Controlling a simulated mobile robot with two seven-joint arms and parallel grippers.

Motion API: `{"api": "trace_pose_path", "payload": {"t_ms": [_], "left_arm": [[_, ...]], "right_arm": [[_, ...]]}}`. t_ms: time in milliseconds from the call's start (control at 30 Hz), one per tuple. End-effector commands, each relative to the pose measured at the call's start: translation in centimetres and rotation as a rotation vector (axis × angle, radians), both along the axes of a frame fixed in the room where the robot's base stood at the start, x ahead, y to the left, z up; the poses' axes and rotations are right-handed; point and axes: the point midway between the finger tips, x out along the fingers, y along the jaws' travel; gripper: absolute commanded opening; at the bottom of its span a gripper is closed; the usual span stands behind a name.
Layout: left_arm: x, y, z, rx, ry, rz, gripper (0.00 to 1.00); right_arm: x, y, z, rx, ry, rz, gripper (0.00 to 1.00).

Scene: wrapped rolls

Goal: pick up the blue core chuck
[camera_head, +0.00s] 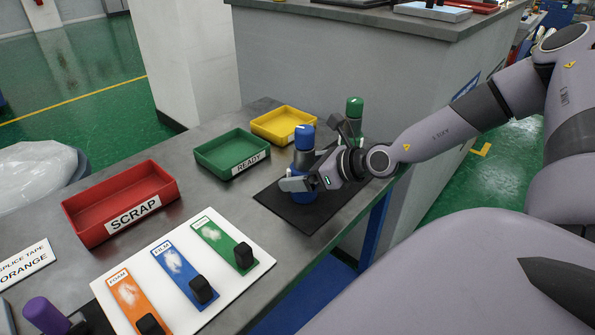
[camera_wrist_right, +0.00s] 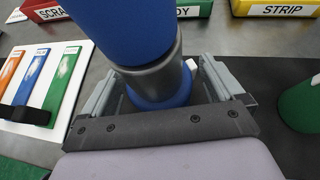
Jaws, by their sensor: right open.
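The blue core chuck (camera_head: 303,138) stands upright on a dark mat (camera_head: 318,217) at the right of the table. It has a blue top, a dark grey middle band and a blue base. My right gripper (camera_head: 318,160) is at the chuck, with its fingers on either side of it. In the right wrist view the blue chuck (camera_wrist_right: 135,28) rises between the two open fingers (camera_wrist_right: 158,85). A gap shows beside the right finger; contact on the left side is unclear. My left gripper is not in view.
A green chuck (camera_head: 354,107) stands just behind, also in the right wrist view (camera_wrist_right: 301,104). A purple chuck (camera_head: 42,312) is at the lower left. Red (camera_head: 84,222), green (camera_head: 204,159) and yellow (camera_head: 270,135) trays line the far side. A white sample board (camera_head: 233,287) lies in front.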

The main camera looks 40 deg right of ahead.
Motion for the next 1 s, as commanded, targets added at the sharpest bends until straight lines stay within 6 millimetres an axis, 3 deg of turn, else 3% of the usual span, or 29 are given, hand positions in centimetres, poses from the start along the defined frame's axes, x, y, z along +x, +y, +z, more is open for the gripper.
{"api": "trace_pose_path", "payload": {"t_ms": [167, 267, 433, 767, 1000], "left_arm": [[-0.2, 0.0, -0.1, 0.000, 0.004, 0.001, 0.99], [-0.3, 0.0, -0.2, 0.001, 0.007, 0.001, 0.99], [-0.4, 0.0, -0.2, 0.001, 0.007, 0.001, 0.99], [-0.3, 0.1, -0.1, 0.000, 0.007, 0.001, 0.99], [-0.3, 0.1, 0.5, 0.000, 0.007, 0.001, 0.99]], "right_arm": [[0.0, 0.0, 0.0, 0.000, 0.000, 0.000, 0.94], [0.0, 0.0, 0.0, 0.000, 0.000, 0.000, 0.68], [0.0, 0.0, 0.0, 0.000, 0.000, 0.000, 0.13], [0.1, 0.0, 0.4, 0.000, -0.006, 0.000, 0.12], [0.2, 0.0, 1.8, 0.000, -0.008, 0.000, 0.12]]}}
